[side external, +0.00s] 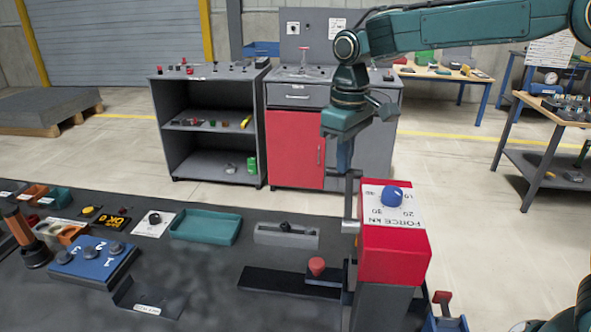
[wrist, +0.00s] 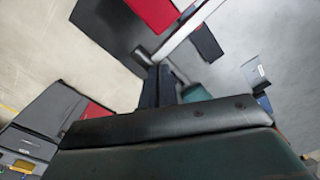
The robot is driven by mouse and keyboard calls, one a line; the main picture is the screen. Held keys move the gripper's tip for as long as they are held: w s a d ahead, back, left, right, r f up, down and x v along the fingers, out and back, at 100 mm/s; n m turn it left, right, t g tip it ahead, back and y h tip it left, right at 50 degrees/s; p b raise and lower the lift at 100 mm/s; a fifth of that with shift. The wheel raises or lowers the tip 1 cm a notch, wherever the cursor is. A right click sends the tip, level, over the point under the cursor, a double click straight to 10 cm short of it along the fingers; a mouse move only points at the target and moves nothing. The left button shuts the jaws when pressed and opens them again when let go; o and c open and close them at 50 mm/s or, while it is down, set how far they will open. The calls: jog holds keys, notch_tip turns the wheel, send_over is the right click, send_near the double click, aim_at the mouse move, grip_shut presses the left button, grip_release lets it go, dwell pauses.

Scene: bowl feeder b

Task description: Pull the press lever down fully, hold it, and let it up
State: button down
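The press (side external: 395,255) has a red head with a blue knob on top and a "FORCE kN" scale. Its lever (side external: 348,205) is a grey rod standing roughly upright at the left of the head, with a dark crosswise handle (side external: 351,173) at its top. My gripper (side external: 344,168) points down with its fingertips at this handle. In the wrist view, my gripper's dark blue fingers (wrist: 158,75) are close together at the handle (wrist: 142,56), beside a pale rod (wrist: 190,25). Whether they are shut on it or only touch it is hidden.
On the dark bench, a red-topped part (side external: 317,267) stands left of the press. A grey block with a black knob (side external: 286,234), a teal tray (side external: 206,227) and a blue numbered panel (side external: 95,262) lie further left. The space above the bench left of my gripper is clear.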

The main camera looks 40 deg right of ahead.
jog(key=shift+d+f, duration=0.1)
jog(key=shift+f, duration=2.55)
jog(key=shift+w, duration=0.1)
jog(key=shift+r, duration=0.1)
notch_tip(320, 180, up, 12)
jog(key=shift+s+a, duration=0.2)
jog(key=shift+a, duration=0.05)
dwell(0.7)
jog(key=shift+s, duration=0.1)
dwell(0.5)
jog(key=s+d+r+m+t, duration=0.1)
jog(key=s+d+t, duration=0.15)
jog(key=s, duration=0.45)
jog(key=s+d+r+m+t, duration=0.1)
jog(key=s+d, duration=0.2)
jog(key=s, duration=0.5)
jog(key=s+d+f+t, duration=0.1)
jog(key=s+f, duration=0.2)
jog(key=s, duration=0.2)
jog(key=s+d+f+m+t, duration=0.1)
jog(key=s+f, duration=0.2)
jog(key=s, duration=0.3)
jog(key=shift+d+f, duration=0.2)
